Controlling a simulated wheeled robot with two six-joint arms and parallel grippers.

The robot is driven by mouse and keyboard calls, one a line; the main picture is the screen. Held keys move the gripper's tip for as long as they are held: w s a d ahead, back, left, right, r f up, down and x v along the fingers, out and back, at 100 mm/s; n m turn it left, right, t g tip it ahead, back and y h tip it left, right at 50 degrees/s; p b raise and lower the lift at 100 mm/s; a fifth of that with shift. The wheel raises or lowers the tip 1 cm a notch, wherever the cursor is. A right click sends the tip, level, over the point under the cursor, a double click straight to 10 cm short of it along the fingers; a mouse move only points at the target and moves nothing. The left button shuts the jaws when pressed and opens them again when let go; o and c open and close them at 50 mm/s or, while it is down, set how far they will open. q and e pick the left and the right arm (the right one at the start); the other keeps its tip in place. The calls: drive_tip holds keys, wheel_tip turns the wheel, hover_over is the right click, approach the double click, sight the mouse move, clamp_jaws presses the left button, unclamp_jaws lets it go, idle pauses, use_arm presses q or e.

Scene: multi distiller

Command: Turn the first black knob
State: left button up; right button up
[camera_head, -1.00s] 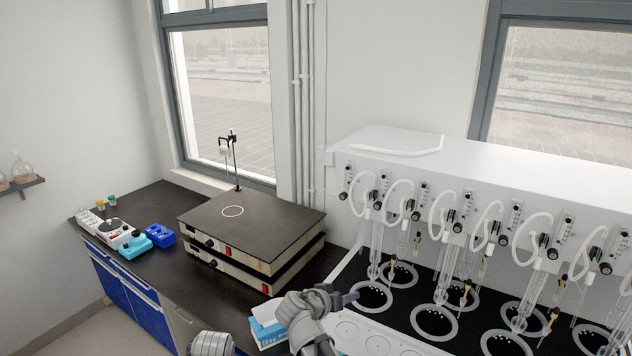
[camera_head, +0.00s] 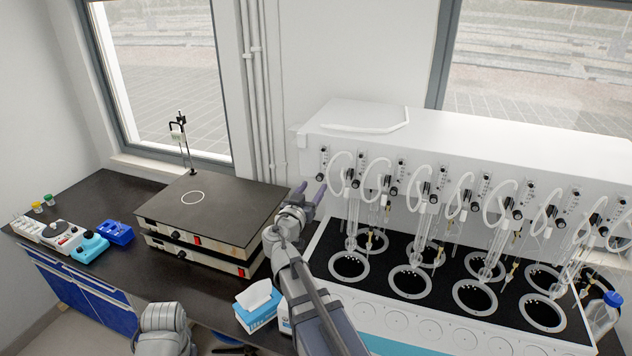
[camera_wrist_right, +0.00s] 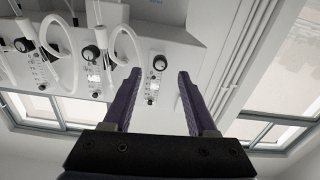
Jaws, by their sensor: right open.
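The white distiller unit (camera_head: 460,140) stands at the right in the head view, with a row of black knobs and flow gauges along its front. The first black knob (camera_head: 320,177) is the leftmost one. My right gripper (camera_head: 309,190) is raised in front of the left end of the unit, close to that knob. It is open and empty. In the right wrist view the two fingers (camera_wrist_right: 158,78) point at the panel, and the same knob (camera_wrist_right: 160,62) appears between and beyond the fingertips, apart from them. My left gripper is not visible; only part of that arm shows.
Glass condensers and white hoses hang right of my right gripper, above heating rings (camera_head: 350,265). A stacked hotplate (camera_head: 230,215) stands at the left. A bottle (camera_head: 602,315) stands at far right.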

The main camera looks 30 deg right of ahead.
sight(319, 179)
drive_tip(key=shift+x, duration=2.25)
clamp_jaws()
